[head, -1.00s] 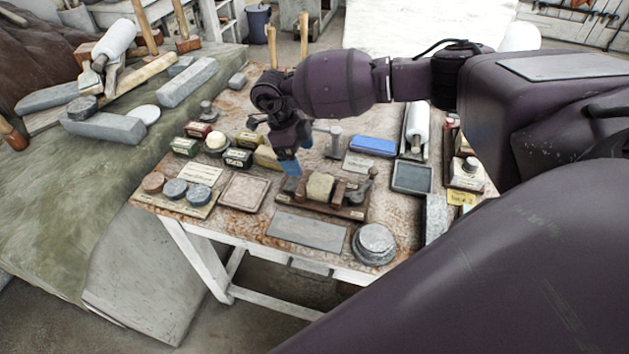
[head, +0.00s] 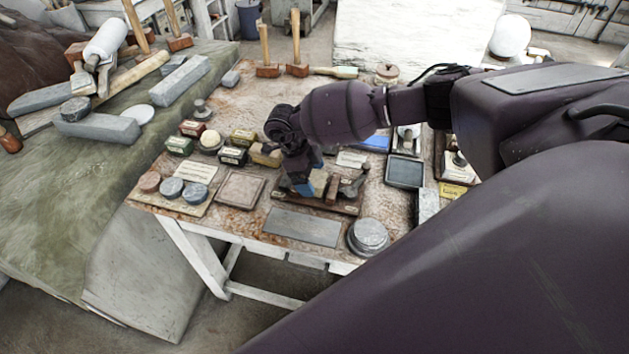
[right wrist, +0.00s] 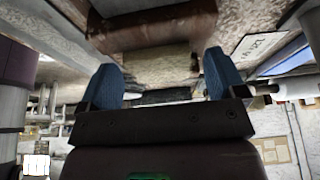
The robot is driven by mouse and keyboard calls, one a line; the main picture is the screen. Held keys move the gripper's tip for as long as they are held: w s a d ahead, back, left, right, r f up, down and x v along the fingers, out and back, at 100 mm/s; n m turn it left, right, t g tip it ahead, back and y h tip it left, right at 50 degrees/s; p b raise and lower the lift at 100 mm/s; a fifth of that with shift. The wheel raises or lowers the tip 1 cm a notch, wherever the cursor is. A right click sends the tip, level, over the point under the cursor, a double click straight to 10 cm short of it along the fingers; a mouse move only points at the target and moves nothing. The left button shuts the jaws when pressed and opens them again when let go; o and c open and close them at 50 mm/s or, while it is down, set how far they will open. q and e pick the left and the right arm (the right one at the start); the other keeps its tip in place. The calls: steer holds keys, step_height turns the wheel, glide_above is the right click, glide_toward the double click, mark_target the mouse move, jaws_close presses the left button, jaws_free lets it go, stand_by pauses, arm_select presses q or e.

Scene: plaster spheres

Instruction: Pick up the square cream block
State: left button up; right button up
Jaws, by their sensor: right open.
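The square cream block (head: 320,183) sits on a dark wooden stand (head: 345,208) on the worktable, beside a brown wooden block (head: 334,190). My right gripper (head: 306,186) has come down over the stand at the cream block and hides part of it in the head view. In the right wrist view the blue fingertips of my right gripper (right wrist: 163,72) are apart, with the cream block (right wrist: 160,62) showing in the gap between them. I cannot tell whether either finger touches it. My left gripper is not in view.
A flat grey slab (head: 302,227) and a round grey stack (head: 368,237) lie in front of the stand. A square tile (head: 240,190) is at its left. A dark tray (head: 405,172) is at right.

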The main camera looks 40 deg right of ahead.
steer(key=shift+x, duration=1.2)
steer(key=c, duration=1)
steer(key=shift+c, duration=0.9)
steer(key=shift+r, duration=0.15)
